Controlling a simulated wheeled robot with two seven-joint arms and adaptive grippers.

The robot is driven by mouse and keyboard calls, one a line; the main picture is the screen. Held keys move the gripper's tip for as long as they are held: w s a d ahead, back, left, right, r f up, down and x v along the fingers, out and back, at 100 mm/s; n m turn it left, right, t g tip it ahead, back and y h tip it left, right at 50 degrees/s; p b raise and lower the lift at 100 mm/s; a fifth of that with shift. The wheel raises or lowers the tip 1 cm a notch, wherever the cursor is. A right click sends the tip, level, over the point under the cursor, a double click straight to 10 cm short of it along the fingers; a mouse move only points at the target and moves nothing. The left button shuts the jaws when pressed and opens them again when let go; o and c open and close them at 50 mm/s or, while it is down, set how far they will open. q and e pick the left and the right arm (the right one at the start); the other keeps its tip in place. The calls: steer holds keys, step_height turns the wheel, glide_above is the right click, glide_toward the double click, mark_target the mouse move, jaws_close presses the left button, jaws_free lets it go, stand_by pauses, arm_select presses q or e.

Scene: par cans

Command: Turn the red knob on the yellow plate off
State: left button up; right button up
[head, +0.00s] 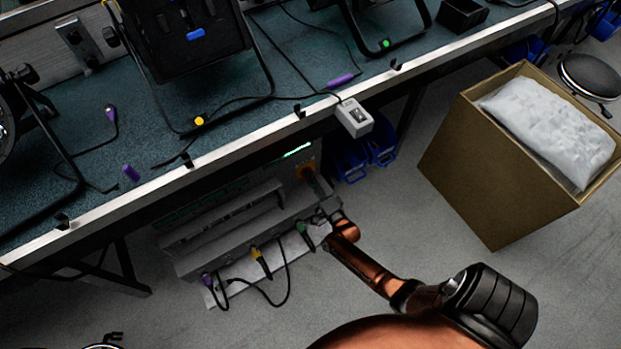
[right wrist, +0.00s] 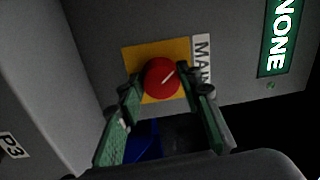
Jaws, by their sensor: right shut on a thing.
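The red knob (right wrist: 162,77) sits on the yellow plate (right wrist: 131,58) in the right wrist view. A white line on the knob's face runs diagonally. The plate also shows in the head view (head: 305,172), on the grey box (head: 225,235) under the bench, with the knob hard to make out there. My right gripper (right wrist: 170,86) is shut on the knob, with one green-padded finger on each side of it. In the head view the right gripper (head: 322,189) is small and partly dark against the box. My left gripper is not in view.
The bench's metal edge (head: 240,142) overhangs the box. Several cables with purple, yellow and green plugs hang at the box's front. A cardboard carton (head: 500,165) holding a white bag stands at the right. A lit green panel (right wrist: 285,38) reads "NONE".

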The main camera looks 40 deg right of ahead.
steer(key=shift+a+f+n, duration=0.1)
steer(key=shift+n, duration=0.5)
steer(key=o, duration=1.2)
steer(key=shift+c, duration=0.2)
steer(key=v, duration=1.2)
